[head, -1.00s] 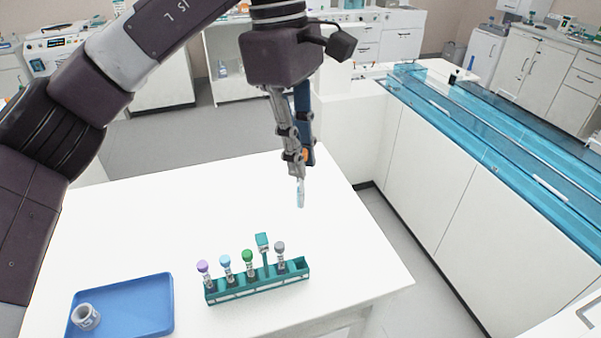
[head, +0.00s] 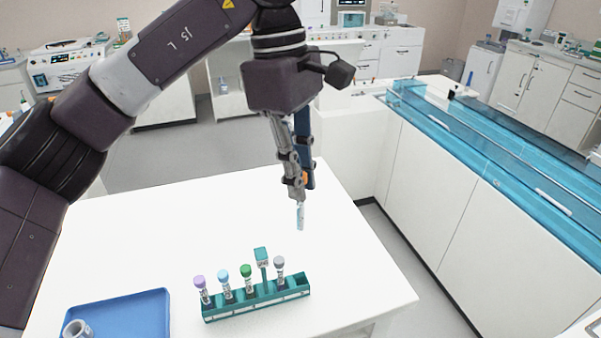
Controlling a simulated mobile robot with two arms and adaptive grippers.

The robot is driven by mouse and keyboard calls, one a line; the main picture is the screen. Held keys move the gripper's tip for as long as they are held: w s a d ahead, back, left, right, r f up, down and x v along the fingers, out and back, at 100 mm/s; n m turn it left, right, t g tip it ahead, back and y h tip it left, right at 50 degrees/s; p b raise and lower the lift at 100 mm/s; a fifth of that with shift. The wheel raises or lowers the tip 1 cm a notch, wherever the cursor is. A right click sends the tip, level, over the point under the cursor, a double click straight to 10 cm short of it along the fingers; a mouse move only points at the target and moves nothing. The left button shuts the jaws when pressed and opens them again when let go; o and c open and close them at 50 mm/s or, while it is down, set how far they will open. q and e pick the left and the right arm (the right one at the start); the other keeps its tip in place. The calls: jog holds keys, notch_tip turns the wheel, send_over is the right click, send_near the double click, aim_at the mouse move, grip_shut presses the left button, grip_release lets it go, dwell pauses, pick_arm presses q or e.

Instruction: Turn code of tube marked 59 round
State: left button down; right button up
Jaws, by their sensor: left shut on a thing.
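My left gripper (head: 298,196) points down above the white table, behind the rack's right end, shut on a tube (head: 300,216). The tube hangs upright below the fingertips, clear of the table. Its cap is hidden by the fingers, and its marking is too small to read. A teal rack (head: 256,300) at the table's front holds several tubes: one with a purple cap (head: 199,282), one light blue (head: 223,274), one green (head: 246,271) and one grey (head: 279,262). Their numbers cannot be read. My right gripper is not in view.
A teal post with a square head (head: 262,256) rises from the rack between the green and grey caps. A blue tray (head: 140,312) with a grey-white ring-like holder (head: 77,329) lies at front left. A blue-covered track (head: 470,142) runs along the right counter. The table's middle is clear.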

aim_at(300, 229)
pick_arm(q)
jog(key=shift+f+b, duration=2.1)
jog(key=shift+f, duration=1.2)
notch_tip(300, 229, down, 11)
jog(key=m+y+b, duration=0.2)
jog(key=m, duration=1.8)
jog(key=shift+r+g+y, duration=0.15)
jog(key=shift+g+y, duration=0.15)
jog(key=shift+y, duration=0.1)
